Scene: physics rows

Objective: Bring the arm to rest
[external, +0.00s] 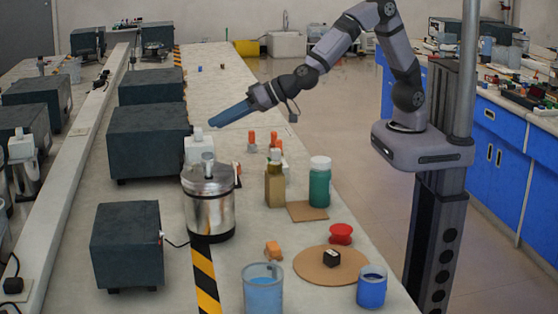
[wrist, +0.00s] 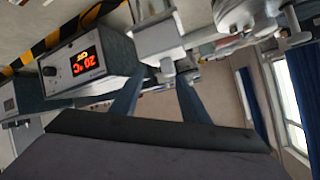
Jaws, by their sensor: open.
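My gripper (external: 214,122) reaches out to the left over the bench in the external view, raised above the table top, with its blue fingers pointing left and slightly down. In the wrist view my gripper (wrist: 158,92) shows two dark blue fingers spread apart with nothing between them. My arm is stretched from its base on the right, elbow high. The wrist view appears tilted, with a box with a lit red display (wrist: 80,65) beyond the fingers.
Below the gripper are a metal pot (external: 208,212), a yellowish bottle (external: 275,188) and a green jar (external: 320,185). Nearer stand a clear blue beaker (external: 263,292), a blue jar (external: 371,288), a round brown board (external: 308,267) and a red spool (external: 341,233). Dark boxes line the left.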

